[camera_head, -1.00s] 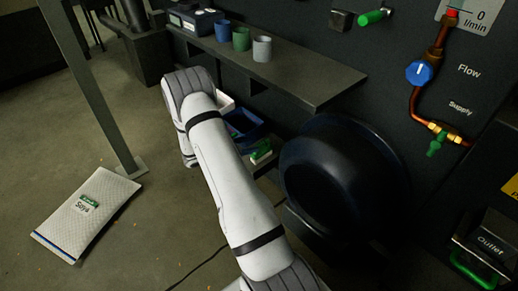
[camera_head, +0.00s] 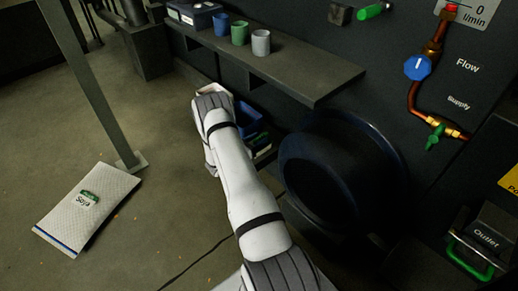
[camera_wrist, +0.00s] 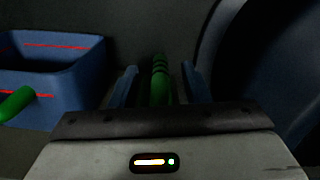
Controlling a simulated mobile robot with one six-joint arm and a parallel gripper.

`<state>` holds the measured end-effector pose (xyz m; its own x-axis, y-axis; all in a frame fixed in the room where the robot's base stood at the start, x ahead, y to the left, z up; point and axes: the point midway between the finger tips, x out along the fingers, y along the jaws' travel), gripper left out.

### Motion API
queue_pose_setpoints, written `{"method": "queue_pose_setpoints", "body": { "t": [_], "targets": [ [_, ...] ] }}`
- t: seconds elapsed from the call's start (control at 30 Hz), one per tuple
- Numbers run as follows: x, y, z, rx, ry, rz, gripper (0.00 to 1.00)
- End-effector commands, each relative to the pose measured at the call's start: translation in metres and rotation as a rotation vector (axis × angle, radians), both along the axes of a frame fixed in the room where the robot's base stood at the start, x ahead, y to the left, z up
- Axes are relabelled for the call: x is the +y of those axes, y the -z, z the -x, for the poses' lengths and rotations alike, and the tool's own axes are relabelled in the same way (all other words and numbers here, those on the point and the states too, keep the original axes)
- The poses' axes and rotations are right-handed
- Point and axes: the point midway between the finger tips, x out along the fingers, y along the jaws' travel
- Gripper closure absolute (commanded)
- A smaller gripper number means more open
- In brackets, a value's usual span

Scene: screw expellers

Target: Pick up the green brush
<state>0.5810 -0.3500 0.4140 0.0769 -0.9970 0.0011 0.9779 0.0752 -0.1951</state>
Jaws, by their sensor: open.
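In the wrist view, a ribbed green handle, apparently the green brush (camera_wrist: 160,82), points away from me. My gripper (camera_wrist: 160,84) is open, with one finger on each side of the handle. The handle lies between the fingers; I cannot tell whether either finger touches it. The brush's far end and bristles are not clear in the dark. In the head view my arm hides the gripper and most of the area around it.
A blue bin (camera_wrist: 75,88) with red lines stands left of my gripper, with another green handle (camera_wrist: 17,103) at its front. A large dark round tub (camera_head: 340,175) is to the right. A shelf (camera_head: 300,75) with cups overhangs the area. A Soya bag (camera_head: 85,210) lies on the floor.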

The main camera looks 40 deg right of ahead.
Motion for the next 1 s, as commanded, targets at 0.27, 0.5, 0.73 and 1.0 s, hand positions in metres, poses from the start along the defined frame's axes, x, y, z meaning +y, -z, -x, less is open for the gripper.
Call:
{"method": "queue_pose_setpoints", "body": {
  "t": [0.27,0.5,0.73,1.0],
  "targets": [
    [-0.021,0.000,-0.002,0.000,-0.001,-0.001,0.57],
    [-0.021,0.000,-0.002,0.000,-0.001,-0.001,0.70],
    [-0.020,0.000,-0.002,0.000,-0.001,-0.001,0.88],
    [-0.020,0.000,-0.002,0.000,-0.001,-0.001,1.00]
  ]
}}
